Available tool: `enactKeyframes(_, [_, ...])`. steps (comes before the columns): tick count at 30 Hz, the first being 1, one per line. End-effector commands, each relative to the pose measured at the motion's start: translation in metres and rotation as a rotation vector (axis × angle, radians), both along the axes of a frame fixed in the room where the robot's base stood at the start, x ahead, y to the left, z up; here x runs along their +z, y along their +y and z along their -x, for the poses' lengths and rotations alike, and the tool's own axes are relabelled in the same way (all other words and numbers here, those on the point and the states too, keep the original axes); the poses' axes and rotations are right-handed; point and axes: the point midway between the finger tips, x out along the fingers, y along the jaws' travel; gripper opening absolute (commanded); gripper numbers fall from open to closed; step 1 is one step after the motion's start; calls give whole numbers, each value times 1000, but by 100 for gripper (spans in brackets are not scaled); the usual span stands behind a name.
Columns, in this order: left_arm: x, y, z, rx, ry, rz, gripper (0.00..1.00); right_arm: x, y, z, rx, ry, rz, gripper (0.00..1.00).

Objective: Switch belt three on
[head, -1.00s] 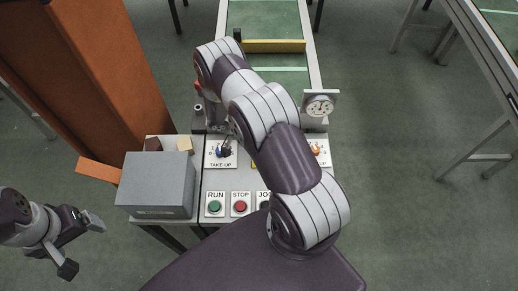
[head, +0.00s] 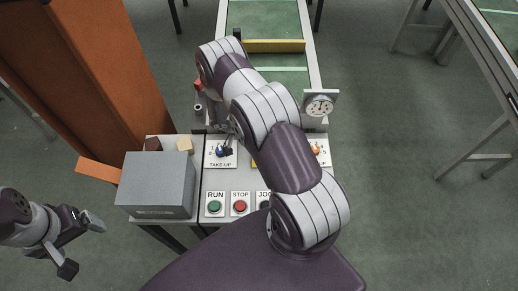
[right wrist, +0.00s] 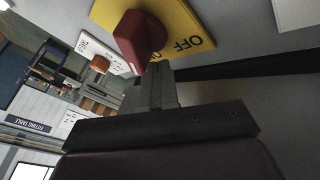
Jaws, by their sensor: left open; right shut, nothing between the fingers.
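A red rotary knob (right wrist: 140,38) stands on a yellow plate (right wrist: 185,22) lettered OFF in the right wrist view. My right gripper (right wrist: 158,70) is shut and empty, its fingertips close against the knob; I cannot tell if they touch. In the head view my right arm hides the knob, and only a sliver of yellow plate (head: 253,163) shows. My left gripper (head: 82,246) is open and empty at the lower left, away from the panel.
Beside the covered switch are a TAKE-UP plate with a blue knob (head: 219,149), another plate with an orange knob (head: 315,148), a green RUN button (head: 214,206) and red STOP button (head: 240,206). A grey box (head: 157,185) stands left. A gauge (head: 320,106) rises behind.

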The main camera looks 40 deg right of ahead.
Motion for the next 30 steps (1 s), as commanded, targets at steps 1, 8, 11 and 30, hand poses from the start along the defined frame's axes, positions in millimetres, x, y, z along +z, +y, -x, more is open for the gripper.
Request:
enactKeyframes(1, [-1, 0, 0, 0, 0, 0, 91, 1, 1, -1, 1, -1, 0, 0])
enactKeyframes(8, [-9, 0, 0, 0, 0, 0, 91, 29, 21, -10, 3, -4, 2, 0])
enactKeyframes(11, [-12, 0, 0, 0, 0, 0, 91, 48, 35, -16, 3, -6, 2, 0])
enactKeyframes(30, [-19, 0, 0, 0, 0, 0, 91, 101, 71, -29, 0, 0, 0, 0])
